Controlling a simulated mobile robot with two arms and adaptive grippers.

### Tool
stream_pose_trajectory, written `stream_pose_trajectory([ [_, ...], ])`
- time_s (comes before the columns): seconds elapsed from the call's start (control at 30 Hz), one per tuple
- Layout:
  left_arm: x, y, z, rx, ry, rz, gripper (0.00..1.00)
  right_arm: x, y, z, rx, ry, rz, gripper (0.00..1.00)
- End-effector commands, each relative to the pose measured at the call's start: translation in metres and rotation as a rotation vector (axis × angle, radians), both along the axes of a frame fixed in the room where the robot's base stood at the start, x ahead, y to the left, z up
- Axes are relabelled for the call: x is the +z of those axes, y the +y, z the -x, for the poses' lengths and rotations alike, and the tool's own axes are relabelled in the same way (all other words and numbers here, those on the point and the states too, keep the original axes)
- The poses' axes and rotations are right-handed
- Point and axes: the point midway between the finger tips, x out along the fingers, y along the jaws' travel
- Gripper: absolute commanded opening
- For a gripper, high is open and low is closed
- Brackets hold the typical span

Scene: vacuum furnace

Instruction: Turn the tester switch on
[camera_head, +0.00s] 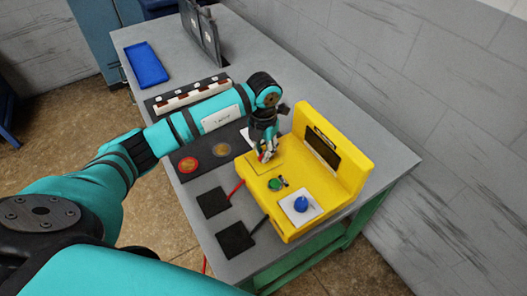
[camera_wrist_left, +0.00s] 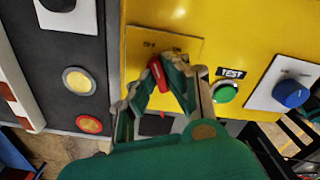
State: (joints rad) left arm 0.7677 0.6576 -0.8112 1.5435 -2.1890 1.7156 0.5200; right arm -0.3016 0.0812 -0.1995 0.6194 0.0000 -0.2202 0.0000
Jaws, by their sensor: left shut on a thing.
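The yellow tester (camera_head: 352,172) stands on the near right part of the grey table, with a dark screen (camera_head: 322,149) on its raised back. My left gripper (camera_head: 266,152) reaches down onto its top face at the far left part. In the left wrist view, my left gripper (camera_wrist_left: 163,78) is shut on the red switch lever (camera_wrist_left: 154,75), which stands in front of a yellow plate (camera_wrist_left: 138,42) with small, hardly legible lettering. The fingers hide the switch's base. My right gripper is out of view.
Beside the switch are a green button (camera_wrist_left: 226,93) labelled TEST and a blue knob (camera_wrist_left: 290,93) on a white plate. A dark panel with round red (camera_head: 188,165) and yellow (camera_head: 221,150) buttons lies left of the tester. A blue tray (camera_head: 146,64) lies farther back.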

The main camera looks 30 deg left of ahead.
Motion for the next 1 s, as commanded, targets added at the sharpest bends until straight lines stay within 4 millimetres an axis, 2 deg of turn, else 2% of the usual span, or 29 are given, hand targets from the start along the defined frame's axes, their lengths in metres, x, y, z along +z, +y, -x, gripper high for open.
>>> stream_pose_trajectory([
  [0.6,-0.004,0.001,-0.001,-0.523,-0.005,-0.003,0.00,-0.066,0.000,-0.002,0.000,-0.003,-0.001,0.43],
  [1.0,-0.002,0.001,-0.001,-0.839,-0.004,-0.001,0.00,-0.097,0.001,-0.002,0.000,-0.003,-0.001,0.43],
])
